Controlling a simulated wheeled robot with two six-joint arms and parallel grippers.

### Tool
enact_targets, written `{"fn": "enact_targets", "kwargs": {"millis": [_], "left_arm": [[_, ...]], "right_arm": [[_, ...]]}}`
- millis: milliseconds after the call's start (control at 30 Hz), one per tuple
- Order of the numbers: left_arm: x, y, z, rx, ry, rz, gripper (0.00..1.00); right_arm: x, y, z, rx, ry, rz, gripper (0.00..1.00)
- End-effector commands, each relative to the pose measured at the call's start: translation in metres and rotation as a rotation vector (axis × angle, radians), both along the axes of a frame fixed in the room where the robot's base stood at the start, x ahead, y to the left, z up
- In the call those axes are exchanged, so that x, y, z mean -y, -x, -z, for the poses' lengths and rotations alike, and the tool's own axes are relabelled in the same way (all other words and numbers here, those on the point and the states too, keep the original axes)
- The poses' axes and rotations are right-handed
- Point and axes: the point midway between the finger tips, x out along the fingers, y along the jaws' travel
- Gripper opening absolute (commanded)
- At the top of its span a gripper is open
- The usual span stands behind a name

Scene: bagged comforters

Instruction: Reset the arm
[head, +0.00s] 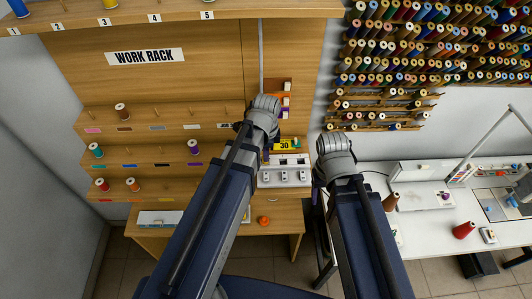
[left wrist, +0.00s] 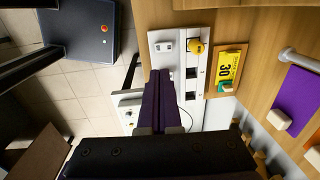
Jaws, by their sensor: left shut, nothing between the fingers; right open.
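My left arm reaches up in front of the work rack (head: 205,75) in the head view. Its wrist hides most of the left gripper (head: 266,152). In the left wrist view the purple fingers of the left gripper (left wrist: 161,78) are together with nothing between them, in front of a white panel (left wrist: 193,30) with a yellow knob (left wrist: 195,46). My right arm is raised to the right of the left one, in front of the gap between rack and white table. Its wrist mostly covers the right gripper (head: 317,192), which is open; nothing is seen held in it.
A yellow "30" label (head: 284,146) sits on the rack near my left gripper. Spools stand on the rack's tiers, including a purple spool (head: 194,147). A white table (head: 420,230) with a red cone (head: 464,230) is at right. Wall thread racks (head: 430,45) hang above it.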

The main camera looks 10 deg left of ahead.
Motion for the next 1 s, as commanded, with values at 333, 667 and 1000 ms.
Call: {"fn": "enact_targets", "kwargs": {"millis": [333,667,1000], "left_arm": [[0.000,0.001,-0.009,0.000,0.000,0.000,0.00],[0.001,0.001,-0.007,0.000,0.000,-0.002,0.00],[0.042,0.047,0.085,-0.030,-0.010,-0.365,0.00]], "right_arm": [[0.000,0.000,-0.009,0.000,0.000,0.000,0.65],[0.000,0.000,-0.007,0.000,0.000,0.000,0.65],[0.000,0.000,0.085,0.001,0.001,-0.004,0.65]]}}
